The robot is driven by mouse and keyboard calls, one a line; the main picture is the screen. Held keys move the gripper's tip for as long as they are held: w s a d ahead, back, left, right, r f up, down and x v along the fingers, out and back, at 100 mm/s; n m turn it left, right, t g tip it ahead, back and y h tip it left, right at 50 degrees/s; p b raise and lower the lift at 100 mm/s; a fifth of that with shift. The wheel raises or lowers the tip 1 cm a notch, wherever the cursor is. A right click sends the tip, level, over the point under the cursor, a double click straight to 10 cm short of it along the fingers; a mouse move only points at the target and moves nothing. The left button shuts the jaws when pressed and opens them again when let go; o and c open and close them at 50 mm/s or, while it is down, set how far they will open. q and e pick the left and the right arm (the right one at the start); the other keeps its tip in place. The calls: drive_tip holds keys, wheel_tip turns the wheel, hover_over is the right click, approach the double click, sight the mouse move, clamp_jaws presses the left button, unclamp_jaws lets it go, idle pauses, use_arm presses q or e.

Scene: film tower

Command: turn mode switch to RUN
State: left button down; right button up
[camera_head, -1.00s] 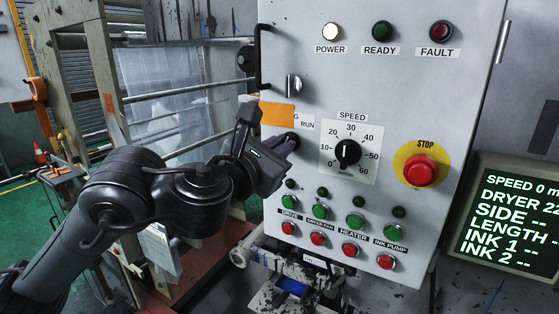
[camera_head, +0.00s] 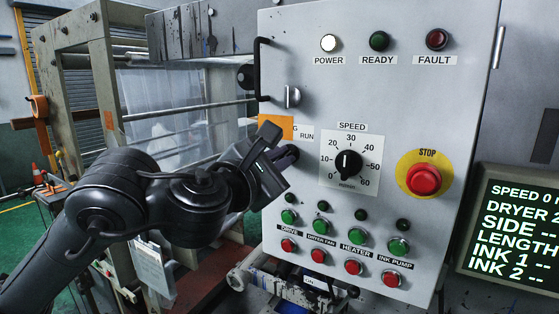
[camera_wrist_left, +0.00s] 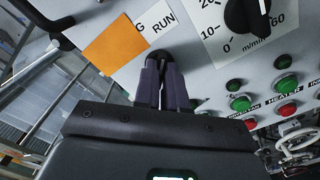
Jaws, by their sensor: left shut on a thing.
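The mode switch (camera_head: 291,152) is a small black knob on the grey control panel, just under a label reading RUN (camera_head: 307,136). Most of it is hidden by my left gripper (camera_head: 283,158), which reaches it from the lower left and is shut on it. In the left wrist view the two dark fingers (camera_wrist_left: 161,80) come close together over the knob (camera_wrist_left: 160,54), below the RUN label (camera_wrist_left: 163,22). The knob's pointer direction cannot be told. My right gripper is in neither view.
An orange patch (camera_head: 275,127) covers part of the label. The speed dial (camera_head: 348,163) is close on the right, with green and red buttons below. The STOP button (camera_head: 424,179) is further right. A door handle (camera_head: 261,70) sticks out at the panel's left edge.

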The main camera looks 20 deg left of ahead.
use_arm(q)
drive_tip(key=c, duration=1.2)
unclamp_jaws()
drive_tip(key=shift+s, duration=0.1)
drive_tip(key=s+a, duration=0.1)
drive_tip(key=s, duration=0.9)
drive_tip(key=shift+s+a, duration=0.25)
